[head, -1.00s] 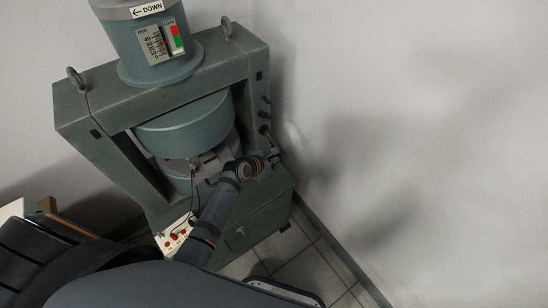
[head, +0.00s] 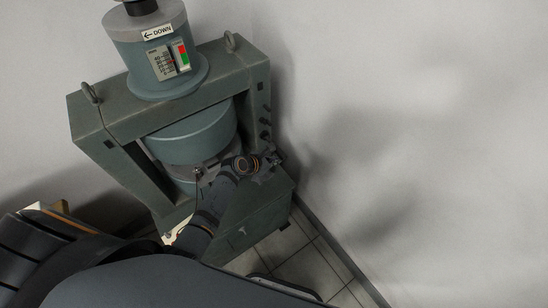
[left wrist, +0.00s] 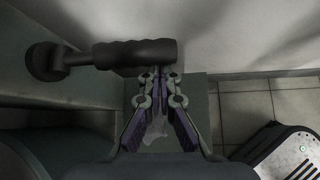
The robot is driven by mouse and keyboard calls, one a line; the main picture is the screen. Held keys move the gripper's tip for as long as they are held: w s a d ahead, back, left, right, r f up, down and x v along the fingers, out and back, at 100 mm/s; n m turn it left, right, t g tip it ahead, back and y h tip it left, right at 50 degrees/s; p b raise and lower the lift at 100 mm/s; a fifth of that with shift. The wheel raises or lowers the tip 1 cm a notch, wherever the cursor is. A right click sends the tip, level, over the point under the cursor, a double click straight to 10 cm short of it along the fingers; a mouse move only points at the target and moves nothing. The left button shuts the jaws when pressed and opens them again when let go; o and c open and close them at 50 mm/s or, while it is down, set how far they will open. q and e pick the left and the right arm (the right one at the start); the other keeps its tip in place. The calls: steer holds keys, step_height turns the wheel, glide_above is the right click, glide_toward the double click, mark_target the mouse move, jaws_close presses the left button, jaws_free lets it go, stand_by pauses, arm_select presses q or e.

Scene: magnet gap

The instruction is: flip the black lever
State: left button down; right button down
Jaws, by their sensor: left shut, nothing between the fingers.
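The black lever (left wrist: 135,53) shows in the left wrist view as a thick dark grip on an arm from a round pivot at the left, lying across the picture. My left gripper (left wrist: 158,72) is shut and empty, its fingertips at the lever's grip near its right end. I cannot tell whether they touch it. In the head view my left gripper (head: 274,159) is small and dark at the right side of the green machine (head: 92,120). The lever cannot be told apart from it there. My right gripper is not in view.
Small dark knobs (head: 265,123) stick out of the machine's right side above my gripper. A plain wall and tiled floor lie to the right, with a dark-and-white object (left wrist: 290,150) on the floor.

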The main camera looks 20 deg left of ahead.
arm_select(q)
step_height(320, 180, up, 6)
steer(key=n+g+h+p, duration=0.1)
steer(key=h+p, duration=0.1)
steer(key=p, duration=0.7)
steer(key=shift+r+n+p, duration=0.25)
steer(key=shift+n+p, duration=0.05)
step_height(320, 180, up, 10)
steer(key=shift+w, duration=0.15)
stand_by(0.3)
steer(key=shift+f, duration=0.1)
stand_by(0.3)
